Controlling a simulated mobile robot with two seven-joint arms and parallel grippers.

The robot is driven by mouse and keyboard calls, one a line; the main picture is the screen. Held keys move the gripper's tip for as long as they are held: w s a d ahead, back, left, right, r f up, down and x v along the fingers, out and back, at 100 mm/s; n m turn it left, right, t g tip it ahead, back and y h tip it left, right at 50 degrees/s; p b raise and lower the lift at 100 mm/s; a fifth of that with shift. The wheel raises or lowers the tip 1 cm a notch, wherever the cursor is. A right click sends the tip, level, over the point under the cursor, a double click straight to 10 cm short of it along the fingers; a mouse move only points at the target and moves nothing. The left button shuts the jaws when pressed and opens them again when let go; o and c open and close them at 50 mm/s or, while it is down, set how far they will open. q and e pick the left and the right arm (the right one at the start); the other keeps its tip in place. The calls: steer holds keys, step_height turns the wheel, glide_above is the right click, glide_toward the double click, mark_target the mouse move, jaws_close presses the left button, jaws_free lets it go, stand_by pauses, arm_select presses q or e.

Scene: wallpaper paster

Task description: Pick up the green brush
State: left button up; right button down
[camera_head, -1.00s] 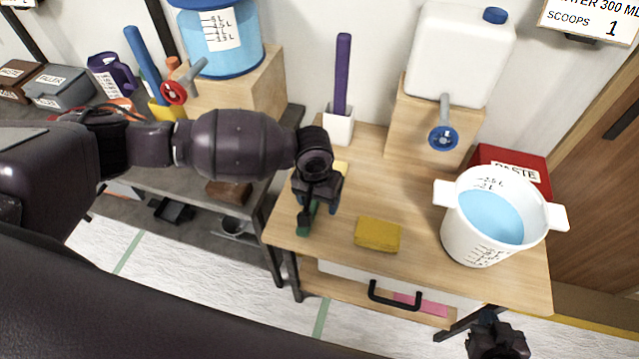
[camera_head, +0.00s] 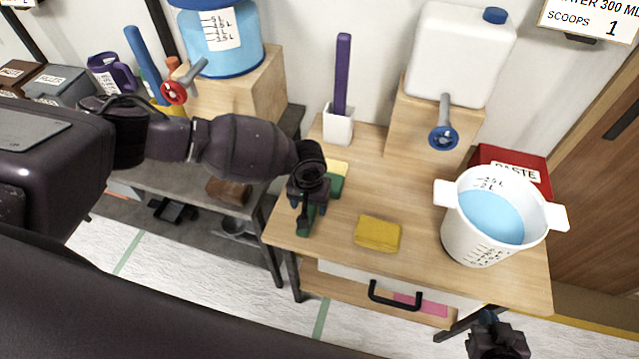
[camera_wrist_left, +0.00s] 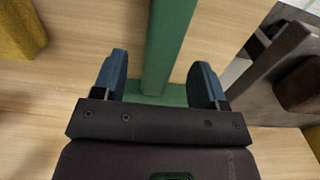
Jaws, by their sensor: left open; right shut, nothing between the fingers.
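The green brush (camera_head: 307,221) lies on the wooden table near its left edge, partly hidden under my left gripper in the head view. In the left wrist view its green handle (camera_wrist_left: 168,45) runs up between the fingers and joins a wider green part at the fingers' level. My left gripper (camera_wrist_left: 160,78) is open, with one blue finger on each side of the handle and gaps between. My right gripper (camera_head: 497,345) is shut and empty at the bottom right, below the table's front.
A yellow sponge (camera_head: 378,233) lies right of the brush. A white bucket of blue liquid (camera_head: 478,247) stands at the table's right. A white holder (camera_head: 338,127) with a purple-handled tool stands behind. A drawer with a black handle (camera_head: 394,298) is below the tabletop.

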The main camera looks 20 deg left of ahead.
arm_select(q)
steer(key=shift+f, duration=1.45)
steer(key=c, duration=1)
step_height(320, 180, up, 20)
steer(key=shift+r, duration=0.1)
